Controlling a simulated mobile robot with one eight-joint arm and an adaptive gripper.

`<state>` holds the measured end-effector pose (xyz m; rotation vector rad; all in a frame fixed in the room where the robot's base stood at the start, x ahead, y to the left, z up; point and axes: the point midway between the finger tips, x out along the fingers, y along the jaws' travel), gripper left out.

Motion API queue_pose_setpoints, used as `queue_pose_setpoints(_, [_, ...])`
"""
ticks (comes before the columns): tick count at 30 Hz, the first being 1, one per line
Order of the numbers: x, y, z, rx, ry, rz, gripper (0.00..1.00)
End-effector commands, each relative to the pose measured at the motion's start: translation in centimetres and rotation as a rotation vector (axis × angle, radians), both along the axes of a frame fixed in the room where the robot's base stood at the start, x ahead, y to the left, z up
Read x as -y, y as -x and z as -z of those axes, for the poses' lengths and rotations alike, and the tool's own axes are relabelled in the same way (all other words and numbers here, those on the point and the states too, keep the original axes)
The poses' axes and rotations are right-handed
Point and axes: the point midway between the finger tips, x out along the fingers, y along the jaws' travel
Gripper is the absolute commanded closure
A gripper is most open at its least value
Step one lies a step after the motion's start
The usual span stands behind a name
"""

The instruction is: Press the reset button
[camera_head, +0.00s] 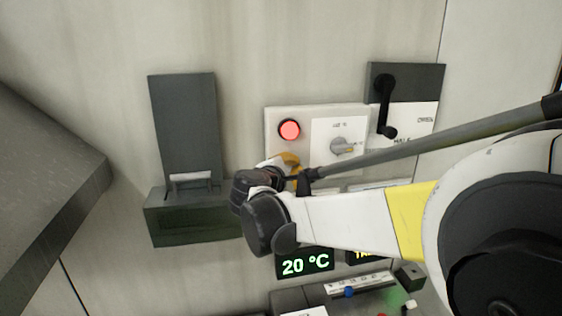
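A round red lit button (289,130) sits at the upper left of a white panel (275,114) on the wall. No label reading "reset" can be made out, so I cannot tell whether this is the reset button. My arm reaches in from the right. Its dark end joints, with my gripper (256,186), are just below and left of the red button, in front of the panel's lower left. The fingers are hidden or cannot be made out. A small yellow part (291,161) shows just under the red button, partly covered by my arm.
Right of the button is a grey rotary knob (342,147). Farther right is a black lever (385,105) beside "HALF" and "OPEN" marks. A dark box with a raised lid (183,120) is at left. Below are a "20 °C" display (305,263) and a dark console (290,299).

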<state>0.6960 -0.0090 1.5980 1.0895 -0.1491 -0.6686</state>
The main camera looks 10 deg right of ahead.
Motion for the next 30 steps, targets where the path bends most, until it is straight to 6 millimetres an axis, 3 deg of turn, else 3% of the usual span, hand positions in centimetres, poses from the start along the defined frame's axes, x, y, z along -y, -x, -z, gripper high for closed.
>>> queue_pose_setpoints(30, [-0.01, -0.98, 0.0, 0.0, 0.0, 0.0, 1.0])
